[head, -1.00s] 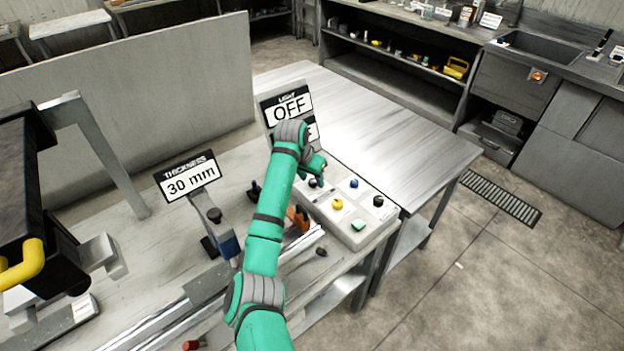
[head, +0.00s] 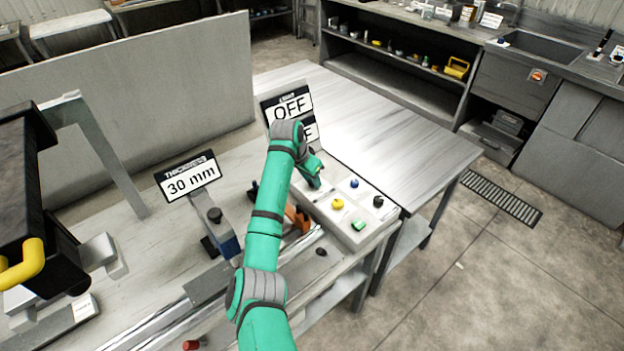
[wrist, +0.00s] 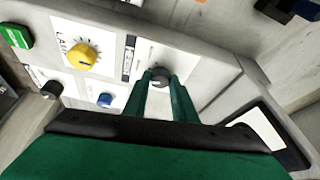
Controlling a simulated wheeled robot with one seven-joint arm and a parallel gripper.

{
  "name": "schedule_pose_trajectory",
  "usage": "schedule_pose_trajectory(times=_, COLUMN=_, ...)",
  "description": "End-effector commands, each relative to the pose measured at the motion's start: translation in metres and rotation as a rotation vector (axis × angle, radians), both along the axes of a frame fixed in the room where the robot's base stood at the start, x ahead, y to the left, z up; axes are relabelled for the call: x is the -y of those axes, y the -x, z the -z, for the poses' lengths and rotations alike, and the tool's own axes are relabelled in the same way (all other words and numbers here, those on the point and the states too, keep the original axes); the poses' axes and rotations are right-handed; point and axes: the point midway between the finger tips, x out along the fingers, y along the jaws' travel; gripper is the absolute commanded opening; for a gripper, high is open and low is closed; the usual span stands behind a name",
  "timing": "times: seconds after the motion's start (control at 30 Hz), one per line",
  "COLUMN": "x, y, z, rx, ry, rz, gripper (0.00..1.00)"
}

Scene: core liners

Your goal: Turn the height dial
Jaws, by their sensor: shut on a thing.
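A dark round dial (wrist: 159,74) stands on the pale control panel, on a white label in the wrist view. My gripper (wrist: 160,86) is shut on this dial, with one green finger on each side. In the head view my gripper (head: 315,184) reaches down to the panel's far left corner and hides the dial. The control panel (head: 341,232) also carries a yellow knob (head: 337,203), a blue knob (head: 354,183), a black knob (head: 378,201) and a green button (head: 358,225).
A "30 mm" thickness display (head: 190,183) stands to the left. Orange parts (head: 298,218) lie close beside my forearm. The metal table (head: 390,135) beyond the panel is clear.

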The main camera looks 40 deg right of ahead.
Motion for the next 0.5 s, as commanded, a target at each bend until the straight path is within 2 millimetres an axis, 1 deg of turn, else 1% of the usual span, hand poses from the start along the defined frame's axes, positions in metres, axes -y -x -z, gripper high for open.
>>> schedule_pose_trajectory(times=0.23, x=-0.0002, y=-0.0015, z=-0.0003, rx=-0.002, ry=-0.002, rz=0.191, gripper=0.02)
schedule_pose_trajectory(times=0.37, x=-0.0006, y=-0.002, z=-0.0004, rx=-0.001, ry=-0.001, rz=0.244, gripper=0.02)
schedule_pose_trajectory(times=0.5, x=-0.0006, y=-0.0019, z=-0.0005, rx=0.0, ry=0.0, rz=0.259, gripper=0.02)
